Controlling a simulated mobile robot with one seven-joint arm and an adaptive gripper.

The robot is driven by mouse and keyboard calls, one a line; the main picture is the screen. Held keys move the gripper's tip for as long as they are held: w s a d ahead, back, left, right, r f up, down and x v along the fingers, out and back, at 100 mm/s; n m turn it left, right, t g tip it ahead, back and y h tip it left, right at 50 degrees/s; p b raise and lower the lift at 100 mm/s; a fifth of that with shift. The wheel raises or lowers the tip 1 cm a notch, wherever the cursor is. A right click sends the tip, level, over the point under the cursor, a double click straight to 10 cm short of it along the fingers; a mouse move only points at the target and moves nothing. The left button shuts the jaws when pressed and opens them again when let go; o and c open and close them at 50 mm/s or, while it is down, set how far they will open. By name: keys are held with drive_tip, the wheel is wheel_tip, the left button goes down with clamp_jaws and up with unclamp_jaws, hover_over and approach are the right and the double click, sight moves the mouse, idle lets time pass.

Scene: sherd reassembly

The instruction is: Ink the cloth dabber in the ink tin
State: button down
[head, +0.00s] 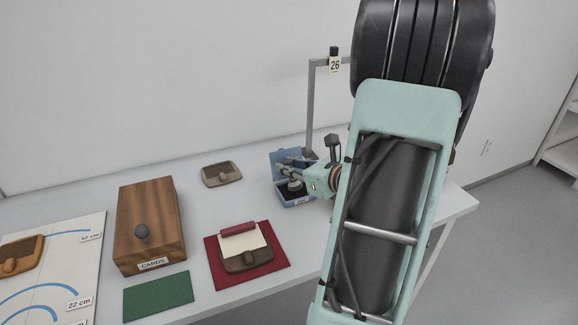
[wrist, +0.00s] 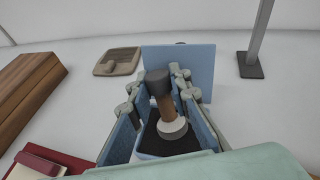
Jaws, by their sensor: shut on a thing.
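The ink tin (head: 298,203) is a blue open box with its lid raised at the back, standing near the far right of the table. In the wrist view its black inside shows below the raised lid (wrist: 197,62). The cloth dabber (wrist: 172,126) has a dark knob, a brown handle and a pale round head. My gripper (wrist: 163,88) is shut on the dabber's handle, with one finger on each side. The dabber is nearly upright, with its head inside the tin, over the black pad. I cannot tell whether its underside touches the pad. In the head view my gripper (head: 291,170) partly hides the dabber.
A stand tagged 26 (head: 311,105) rises behind the tin. A brown sherd (head: 221,174) lies to its left. A wooden CARDS box (head: 150,215), a red mat (head: 270,277) with a sherd and card, and a green mat (head: 158,296) lie further left and forward.

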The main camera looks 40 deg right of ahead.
drive_tip(key=shift+r+p, duration=2.7)
drive_tip(key=shift+r, duration=0.75)
drive_tip(key=w+a+f+n+g+y, duration=0.1)
drive_tip(key=a+n+g+y, duration=0.15)
drive_tip(key=a, duration=0.65)
drive_tip(key=w+a+f+n+g+y, duration=0.15)
drive_tip(key=a+n+y, duration=0.25)
drive_tip(key=a, duration=0.5)
drive_tip(key=a+f+n+g+y, duration=0.2)
drive_tip(key=a+n+y, duration=0.2)
drive_tip(key=a, duration=0.5)
wheel_tip(320, 180, up, 18)
drive_tip(key=p, duration=2.5)
